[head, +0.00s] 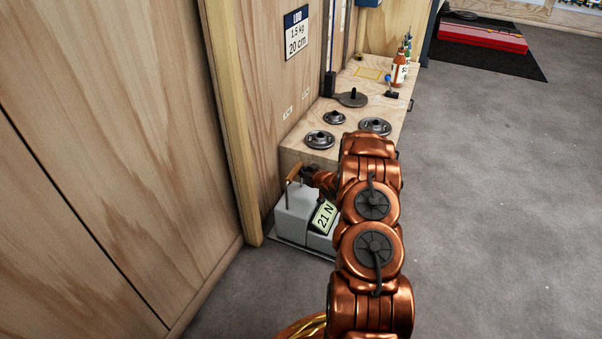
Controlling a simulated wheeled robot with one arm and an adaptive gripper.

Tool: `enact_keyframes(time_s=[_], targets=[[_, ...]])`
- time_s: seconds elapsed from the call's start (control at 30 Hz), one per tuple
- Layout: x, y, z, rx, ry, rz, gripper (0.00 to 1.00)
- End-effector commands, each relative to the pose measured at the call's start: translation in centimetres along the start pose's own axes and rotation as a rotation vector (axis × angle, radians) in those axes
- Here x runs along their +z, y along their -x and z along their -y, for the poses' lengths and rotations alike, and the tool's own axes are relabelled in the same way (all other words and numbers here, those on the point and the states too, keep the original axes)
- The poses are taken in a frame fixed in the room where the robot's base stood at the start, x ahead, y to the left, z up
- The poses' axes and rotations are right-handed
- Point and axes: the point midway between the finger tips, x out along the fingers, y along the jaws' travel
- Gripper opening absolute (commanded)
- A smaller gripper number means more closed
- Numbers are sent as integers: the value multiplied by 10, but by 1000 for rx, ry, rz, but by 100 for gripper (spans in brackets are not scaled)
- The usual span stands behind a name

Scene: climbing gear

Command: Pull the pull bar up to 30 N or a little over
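The pull bar (292,174) is a short wooden handle above a grey box (294,214) that stands on the floor against the wooden wall. A display (325,216) on the box reads 21 N. My gripper (305,174) is small and dark in this view and is right at the bar, at its right side. My copper arm reaches to it from the lower right. The fingers are too small and partly hidden to show whether they are closed around the bar.
A wooden bench (345,104) behind the box carries several grey weight discs (319,140) and bottles (399,69). A sign (297,32) on the wall reads 1.5 kg and 20 cm. The grey floor (490,200) to the right is clear.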

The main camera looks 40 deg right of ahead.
Motion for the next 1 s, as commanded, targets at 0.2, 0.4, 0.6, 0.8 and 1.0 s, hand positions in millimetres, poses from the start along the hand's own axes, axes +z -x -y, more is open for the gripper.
enact_keyframes(time_s=[0.2, 0.4, 0.6, 0.8, 1.0], targets=[[-8, 2, -2, 3, 2, -9, 0], [-11, 3, -2, 3, 2, -10, 0], [-13, 4, -2, 3, 2, -10, 0], [-16, 4, -2, 3, 2, -10, 0], [-18, 6, -2, 3, 2, -11, 0]])
